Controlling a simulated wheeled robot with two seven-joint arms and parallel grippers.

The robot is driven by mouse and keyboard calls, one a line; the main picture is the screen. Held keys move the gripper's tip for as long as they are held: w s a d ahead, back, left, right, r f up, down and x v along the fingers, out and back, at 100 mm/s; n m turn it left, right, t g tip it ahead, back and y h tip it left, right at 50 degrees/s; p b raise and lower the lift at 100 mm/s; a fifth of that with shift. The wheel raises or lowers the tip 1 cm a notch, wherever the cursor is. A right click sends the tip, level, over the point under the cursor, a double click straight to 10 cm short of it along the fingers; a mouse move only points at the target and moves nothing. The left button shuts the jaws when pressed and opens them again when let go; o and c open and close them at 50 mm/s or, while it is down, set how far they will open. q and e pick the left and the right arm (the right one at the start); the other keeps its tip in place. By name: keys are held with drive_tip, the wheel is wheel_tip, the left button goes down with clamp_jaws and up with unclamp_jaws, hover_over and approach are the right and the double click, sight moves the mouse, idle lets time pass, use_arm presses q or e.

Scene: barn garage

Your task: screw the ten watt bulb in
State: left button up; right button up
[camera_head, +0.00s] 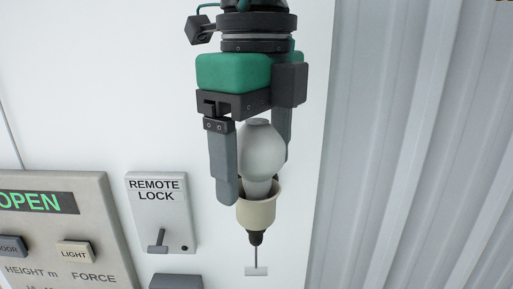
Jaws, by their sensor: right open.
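A white bulb (262,152) stands upright with its narrow end down in a cream socket (257,211). The socket sits on a dark fitting with a thin stem below it. My right gripper (258,181) comes down from the top of the view, with one grey finger on each side of the bulb. It is open, and the right-hand finger is partly hidden behind the bulb. The bulb's base is hidden inside the socket, so how deep it sits cannot be told. No wattage marking can be read. My left gripper is not in view.
A control panel (97,205) with a lit OPEN display and buttons is at the lower left. A REMOTE LOCK box (161,214) with a small lever is left of the socket. Ribbed metal wall (420,150) fills the right side.

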drive_tip(key=shift+c, duration=0.5)
drive_tip(key=c, duration=0.8)
drive_tip(key=shift+o, duration=0.3)
drive_tip(key=shift+f+m+b, duration=0.1)
drive_tip(key=shift+m+b, duration=0.35)
drive_tip(key=shift+m, duration=0.05)
drive_tip(key=m+b, duration=0.1)
drive_tip(key=m, duration=0.1)
drive_tip(key=shift+f+m+b, duration=0.1)
drive_tip(key=shift+m+b, duration=0.25)
drive_tip(key=shift+m, duration=0.05)
drive_tip(key=shift+m+b, duration=0.5)
drive_tip(key=shift+m, duration=0.6)
